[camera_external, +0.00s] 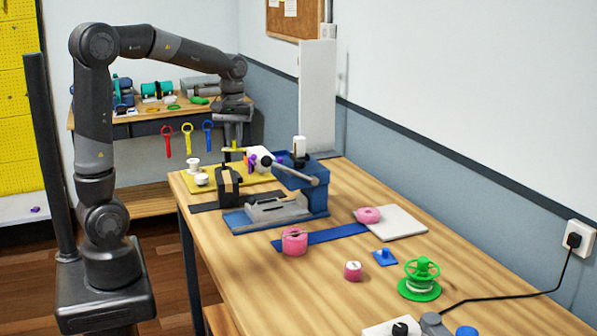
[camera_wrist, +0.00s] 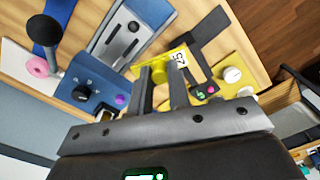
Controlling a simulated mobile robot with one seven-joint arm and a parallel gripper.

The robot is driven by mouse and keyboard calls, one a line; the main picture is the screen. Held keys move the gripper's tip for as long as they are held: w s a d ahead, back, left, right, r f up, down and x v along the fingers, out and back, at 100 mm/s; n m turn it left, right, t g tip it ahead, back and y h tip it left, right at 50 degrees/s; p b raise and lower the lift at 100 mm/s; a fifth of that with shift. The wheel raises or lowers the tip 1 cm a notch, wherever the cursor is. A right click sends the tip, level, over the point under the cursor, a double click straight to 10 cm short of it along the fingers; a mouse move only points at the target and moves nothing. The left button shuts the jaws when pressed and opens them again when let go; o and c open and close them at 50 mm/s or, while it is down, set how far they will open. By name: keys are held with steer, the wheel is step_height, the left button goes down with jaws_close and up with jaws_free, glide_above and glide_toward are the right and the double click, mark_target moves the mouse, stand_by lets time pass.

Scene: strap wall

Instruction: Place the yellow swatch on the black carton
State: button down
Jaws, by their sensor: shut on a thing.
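My gripper (camera_external: 234,141) is shut on the yellow swatch (camera_external: 232,150), holding it flat above the far end of the workbench. In the wrist view the swatch (camera_wrist: 176,58) lies across the fingertips and carries a white label that appears to read 25. The black carton (camera_external: 221,188) stands on the bench below the gripper and slightly toward the camera, with a tan strip on it. The swatch is apart from the carton, above it. In the wrist view I cannot clearly make out the carton among the dark shapes behind the swatch.
A blue machine with a lever (camera_external: 300,185) stands right of the carton. A yellow mat (camera_external: 205,184) with white spools lies behind it. A tall white panel (camera_external: 317,98) rises beyond the bench. Pink rolls (camera_external: 294,242) and a green reel (camera_external: 420,280) are nearer the camera.

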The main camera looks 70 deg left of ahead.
glide_above(227, 177)
step_height(227, 177, down, 9)
steer(key=shift+a+r, duration=0.15)
steer(key=shift+f, duration=1.9)
steer(key=shift+f, duration=0.15)
steer(key=c, duration=1.4)
jaws_free()
steer(key=shift+o, duration=0.2)
